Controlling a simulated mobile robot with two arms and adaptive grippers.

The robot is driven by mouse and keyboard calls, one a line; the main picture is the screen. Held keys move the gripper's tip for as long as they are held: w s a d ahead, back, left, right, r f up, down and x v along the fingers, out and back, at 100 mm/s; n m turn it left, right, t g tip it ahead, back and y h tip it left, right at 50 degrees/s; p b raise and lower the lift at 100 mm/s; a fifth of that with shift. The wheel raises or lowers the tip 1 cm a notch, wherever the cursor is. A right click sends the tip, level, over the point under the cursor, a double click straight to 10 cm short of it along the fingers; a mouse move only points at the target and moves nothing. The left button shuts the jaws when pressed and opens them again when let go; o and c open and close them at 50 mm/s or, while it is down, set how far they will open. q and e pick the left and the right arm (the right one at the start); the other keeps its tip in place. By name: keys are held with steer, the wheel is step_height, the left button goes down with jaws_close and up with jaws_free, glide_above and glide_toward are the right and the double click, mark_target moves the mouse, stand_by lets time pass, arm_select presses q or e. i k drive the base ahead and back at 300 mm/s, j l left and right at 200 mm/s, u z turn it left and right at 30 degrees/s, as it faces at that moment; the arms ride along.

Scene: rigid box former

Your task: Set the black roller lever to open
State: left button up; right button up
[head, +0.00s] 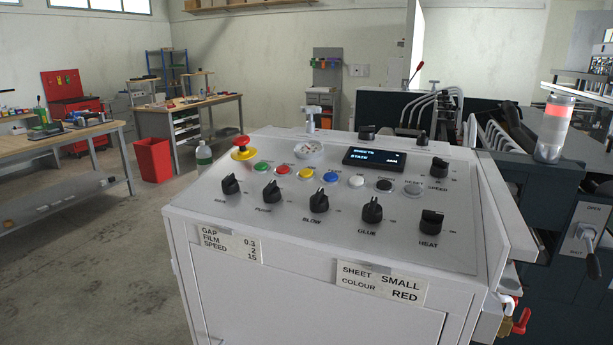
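A lever with a black grip (593,266) is at the right edge of the head view, on a light plate (594,216) fixed to the dark machine side. The lever points down from its pivot, away from the word OPEN at the top of the plate. No other lever with a black handle is clearly seen. Neither of my grippers is in view.
A white control console (330,215) with knobs and coloured buttons fills the middle. A signal lamp (553,128) glows red. A red-handled valve (521,321) sits below right.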

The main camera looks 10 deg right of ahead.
mark_target(594, 271)
steer(key=z, duration=1.95)
